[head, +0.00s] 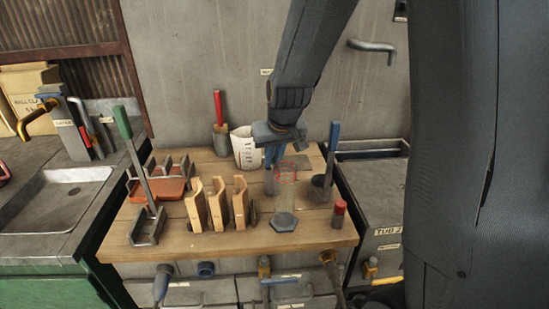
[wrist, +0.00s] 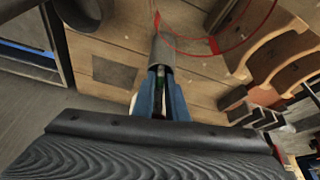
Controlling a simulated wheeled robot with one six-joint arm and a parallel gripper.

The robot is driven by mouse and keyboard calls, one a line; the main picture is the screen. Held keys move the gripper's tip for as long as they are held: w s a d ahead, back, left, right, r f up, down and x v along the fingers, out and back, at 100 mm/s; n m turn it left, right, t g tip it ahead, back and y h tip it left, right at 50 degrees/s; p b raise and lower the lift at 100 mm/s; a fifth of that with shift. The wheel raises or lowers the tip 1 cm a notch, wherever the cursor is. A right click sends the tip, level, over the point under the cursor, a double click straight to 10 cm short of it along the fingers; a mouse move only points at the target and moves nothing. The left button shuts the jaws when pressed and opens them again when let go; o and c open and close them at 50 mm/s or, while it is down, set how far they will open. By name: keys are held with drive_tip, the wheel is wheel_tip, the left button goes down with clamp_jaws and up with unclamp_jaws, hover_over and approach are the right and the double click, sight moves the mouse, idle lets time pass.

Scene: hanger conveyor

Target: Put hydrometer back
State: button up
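My gripper (head: 271,158) is above the wooden bench, behind the clear glass jar (head: 284,205) with red rings and a hexagonal foot. In the wrist view its two blue fingers (wrist: 160,92) are close together on a thin dark green and pale stem, which I take as the hydrometer (wrist: 159,80). The stem lines up with the mouth of a grey tube (wrist: 162,52); its lower part is hidden there. In the head view the grey tube (head: 269,184) stands just below the fingers, partly behind the jar. I cannot tell how deep the stem sits.
Wooden racks (head: 218,205) stand left of the jar, and a green-handled tool (head: 135,155) further left. A dark cup with a blue-handled tool (head: 331,160) and a red-capped bottle (head: 339,213) are at right. A white cup (head: 246,148) stands behind. The bench front is fairly clear.

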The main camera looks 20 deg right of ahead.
drive_tip(key=b+v, duration=0.1)
drive_tip(key=v, duration=1.1)
drive_tip(key=shift+r, duration=0.2)
